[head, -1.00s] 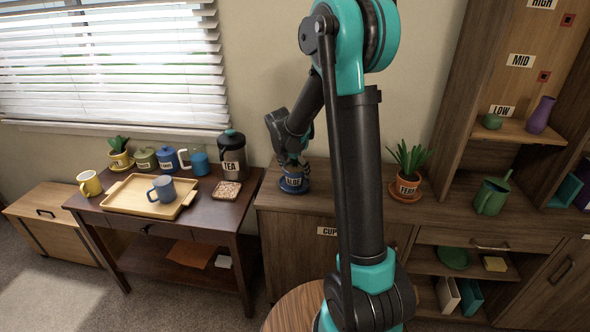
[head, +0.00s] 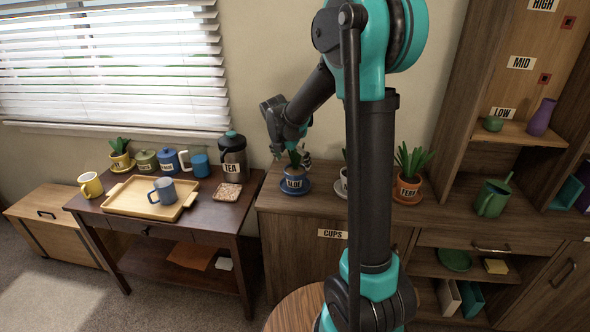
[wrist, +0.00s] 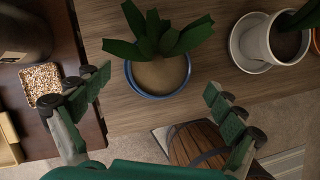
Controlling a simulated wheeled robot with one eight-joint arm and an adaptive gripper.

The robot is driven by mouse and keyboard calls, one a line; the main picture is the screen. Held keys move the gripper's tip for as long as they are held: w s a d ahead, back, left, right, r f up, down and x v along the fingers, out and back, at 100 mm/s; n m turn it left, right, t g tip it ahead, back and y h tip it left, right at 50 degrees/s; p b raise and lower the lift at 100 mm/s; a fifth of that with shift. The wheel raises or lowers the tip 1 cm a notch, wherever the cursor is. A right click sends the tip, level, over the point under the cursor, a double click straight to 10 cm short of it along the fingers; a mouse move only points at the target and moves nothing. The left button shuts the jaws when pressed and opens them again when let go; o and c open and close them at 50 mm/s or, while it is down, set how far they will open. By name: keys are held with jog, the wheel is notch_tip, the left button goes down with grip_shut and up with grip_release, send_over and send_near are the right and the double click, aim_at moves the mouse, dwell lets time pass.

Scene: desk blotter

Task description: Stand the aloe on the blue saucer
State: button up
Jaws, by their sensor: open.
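The aloe, green leaves in a blue pot (head: 294,184) labelled ALOE, stands upright on the blue saucer (head: 281,189) on the wooden cabinet top. The saucer's rim shows around the pot's base. My gripper (head: 292,157) is just above the pot, near the leaves, with its fingers apart. In the wrist view the aloe's leaves (wrist: 150,40) and blue-rimmed pot of soil lie ahead of my gripper (wrist: 160,100), whose open fingers are on either side and hold nothing.
A white pot on a white saucer (wrist: 245,58) stands to the right, partly hidden by my arm in the head view. The dark table (head: 225,205) at left holds a tray, mugs and canisters.

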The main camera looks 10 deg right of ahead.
jog(key=v, duration=0.5)
jog(key=shift+s+r, duration=0.15)
jog(key=shift+r, duration=0.15)
jog(key=s+d+f+m+y, duration=0.1)
jog(key=s+d+f+m, duration=0.1)
jog(key=s+m, duration=0.7)
jog(key=s+d+f+m+y, duration=0.1)
jog(key=s+d+f+m, duration=0.1)
jog(key=s+f+m, duration=0.3)
jog(key=s+d+f+m+y, duration=0.1)
jog(key=s+f+m, duration=0.3)
jog(key=s+m, duration=0.9)
jog(key=shift+d+f+m+t, duration=0.2)
jog(key=shift+d+m+t, duration=0.2)
jog(key=shift+d, duration=0.45)
